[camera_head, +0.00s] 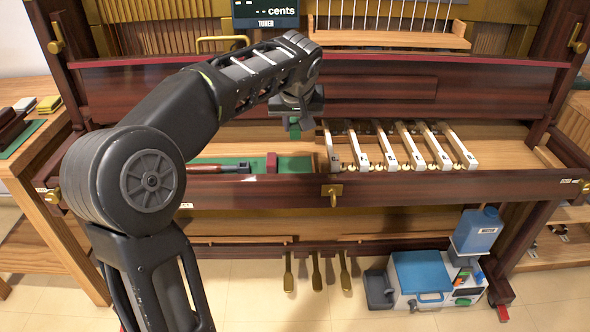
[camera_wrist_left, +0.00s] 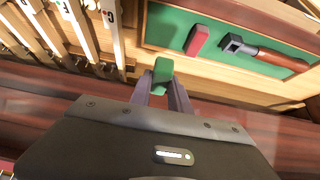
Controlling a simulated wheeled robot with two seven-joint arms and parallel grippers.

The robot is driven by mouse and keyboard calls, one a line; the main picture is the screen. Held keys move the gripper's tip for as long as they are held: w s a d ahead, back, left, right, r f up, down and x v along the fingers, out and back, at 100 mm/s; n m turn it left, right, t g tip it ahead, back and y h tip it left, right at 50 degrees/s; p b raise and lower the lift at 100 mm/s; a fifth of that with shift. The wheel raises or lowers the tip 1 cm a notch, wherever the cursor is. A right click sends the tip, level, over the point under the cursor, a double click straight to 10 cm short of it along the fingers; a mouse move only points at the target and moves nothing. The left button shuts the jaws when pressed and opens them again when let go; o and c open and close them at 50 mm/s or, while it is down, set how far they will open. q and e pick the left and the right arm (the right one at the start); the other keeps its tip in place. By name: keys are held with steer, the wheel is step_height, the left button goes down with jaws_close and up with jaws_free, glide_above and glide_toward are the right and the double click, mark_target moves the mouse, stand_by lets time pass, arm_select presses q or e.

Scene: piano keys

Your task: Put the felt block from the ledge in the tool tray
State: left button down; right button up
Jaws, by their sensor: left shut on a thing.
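My left gripper (camera_head: 295,121) is shut on the green felt block (camera_head: 294,131) and points downward over the keybed. In the left wrist view the block (camera_wrist_left: 162,72) sits between the two fingertips (camera_wrist_left: 163,88). The green-lined tool tray (camera_head: 296,163) lies behind the front rail, below the gripper. In the left wrist view the tray (camera_wrist_left: 165,27) is ahead and to the right of the block. It holds a red block (camera_head: 271,162) and a wooden-handled tool (camera_head: 204,169). The held block appears apart from the tray. My right gripper is not in view.
Several white-topped keys (camera_head: 388,158) stand just right of the tray. The dark front rail (camera_head: 430,183) with a brass knob (camera_head: 333,191) runs in front. A tuner display (camera_head: 265,14) hangs above. A blue-lidded box (camera_head: 420,275) stands on the floor.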

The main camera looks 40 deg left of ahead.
mark_target(295, 138)
arm_select(q)
steer(key=shift+f+b, duration=0.85)
steer(key=shift+f, duration=1.65)
step_height(295, 138, down, 4)
steer(key=shift+f+b, duration=0.15)
steer(key=shift+b, duration=0.65)
steer(key=shift+f, duration=0.35)
steer(key=shift+f, duration=0.1)
steer(key=shift+f, duration=0.15)
steer(key=c, duration=1.2)
jaws_free()
steer(key=shift+c, duration=0.2)
